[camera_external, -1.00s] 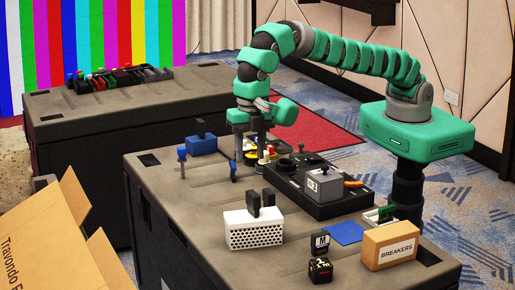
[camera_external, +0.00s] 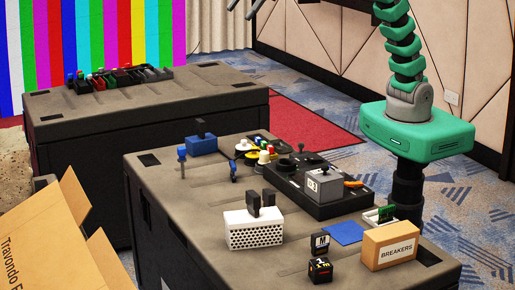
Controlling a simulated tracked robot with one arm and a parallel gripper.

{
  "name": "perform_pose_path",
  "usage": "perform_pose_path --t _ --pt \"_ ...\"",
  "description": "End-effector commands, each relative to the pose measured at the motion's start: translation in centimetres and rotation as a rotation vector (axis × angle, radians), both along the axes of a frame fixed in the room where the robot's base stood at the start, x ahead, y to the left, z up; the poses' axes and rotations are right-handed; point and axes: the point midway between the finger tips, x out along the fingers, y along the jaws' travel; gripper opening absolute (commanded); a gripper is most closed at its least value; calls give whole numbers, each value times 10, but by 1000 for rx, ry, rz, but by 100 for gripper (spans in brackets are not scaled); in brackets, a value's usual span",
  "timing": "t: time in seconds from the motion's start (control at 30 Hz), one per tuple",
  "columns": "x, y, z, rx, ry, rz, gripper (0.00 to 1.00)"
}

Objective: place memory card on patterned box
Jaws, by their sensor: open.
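A small black card-like piece with a white mark like an M (camera_external: 320,241) stands upright near the front edge of the near case; it looks like the memory card. Just below it in the picture is a small black box with coloured and white markings (camera_external: 320,271), which looks like the patterned box. I cannot tell whether the card piece rests on the box or stands just behind it. My gripper (camera_external: 241,9) is high at the top edge, far from both. Only its fingertips show, apart, with nothing seen between them.
On the near case are a white perforated box (camera_external: 254,232), a black control unit (camera_external: 312,195), a blue box (camera_external: 202,146), a blue mat (camera_external: 344,232) and a BREAKERS box (camera_external: 390,246). A tray with a green piece (camera_external: 386,213) is behind it.

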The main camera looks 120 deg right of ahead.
Motion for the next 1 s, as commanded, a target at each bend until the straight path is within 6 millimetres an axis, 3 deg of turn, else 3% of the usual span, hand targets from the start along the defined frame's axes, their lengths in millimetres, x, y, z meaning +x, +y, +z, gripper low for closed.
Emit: perform_pose_path --t 0.03,0.2,0.6,0.8,1.0 --pt "-11 -8 19 24 -37 -30 41" --pt "-44 -29 65 117 -140 -132 41" --pt "-141 -74 156 360 -394 -331 41" --pt "-192 -89 186 480 -505 -402 41" --pt "-220 -96 200 551 -568 -434 41"
